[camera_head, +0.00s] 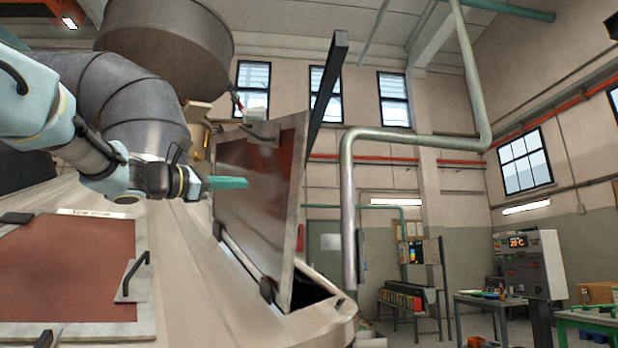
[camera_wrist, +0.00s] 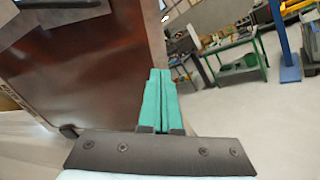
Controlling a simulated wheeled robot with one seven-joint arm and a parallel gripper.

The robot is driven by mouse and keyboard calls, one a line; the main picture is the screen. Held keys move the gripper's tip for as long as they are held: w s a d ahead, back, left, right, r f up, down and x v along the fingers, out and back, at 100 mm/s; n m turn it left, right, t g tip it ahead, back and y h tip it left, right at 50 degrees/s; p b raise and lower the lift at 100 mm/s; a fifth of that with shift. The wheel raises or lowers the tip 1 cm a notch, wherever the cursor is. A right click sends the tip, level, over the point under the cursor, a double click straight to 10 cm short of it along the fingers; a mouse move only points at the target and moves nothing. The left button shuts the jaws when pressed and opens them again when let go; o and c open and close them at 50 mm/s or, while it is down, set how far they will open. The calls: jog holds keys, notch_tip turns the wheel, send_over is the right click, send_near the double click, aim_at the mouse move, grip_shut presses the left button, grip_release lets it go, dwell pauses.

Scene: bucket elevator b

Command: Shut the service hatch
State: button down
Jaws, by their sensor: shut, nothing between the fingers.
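The service hatch (camera_head: 262,200) stands open, tilted up from the sloped pale housing, with a red-brown face and a grey frame. A dark opening (camera_head: 312,290) shows below it, at its right side. In the wrist view its red-brown panel (camera_wrist: 85,75) fills the left half. My gripper (camera_head: 240,183) comes from the left and its green fingertips overlap the hatch's face in the head view. The fingers (camera_wrist: 159,75) are closed together and empty, by the panel's right edge in the wrist view. I cannot tell if they touch the panel.
A closed red-brown panel with a black handle (camera_head: 138,268) lies on the housing (camera_head: 200,310) at lower left. A dark upright bar (camera_head: 327,90) rises behind the hatch. A grey pipe (camera_head: 348,210) stands to the right. Workbenches (camera_head: 490,302) and a control cabinet (camera_head: 530,265) stand farther right.

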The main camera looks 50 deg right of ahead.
aim_at(299, 168)
jog(key=shift+g+h, duration=0.4)
jog(key=r+p+x, duration=0.1)
jog(key=p+x, duration=0.1)
jog(key=x, duration=0.2)
jog(key=s+p+x, duration=0.1)
jog(key=p+x, duration=0.1)
jog(key=x, duration=0.3)
jog(key=r+p+x, duration=0.1)
jog(key=p+x, duration=0.1)
jog(key=x, duration=0.3)
jog(key=shift+s+a+r+p, duration=0.2)
jog(key=shift+s+r+p, duration=0.05)
jog(key=shift+r+p, duration=0.15)
jog(key=shift+d+f, duration=0.1)
jog(key=shift+d, duration=0.45)
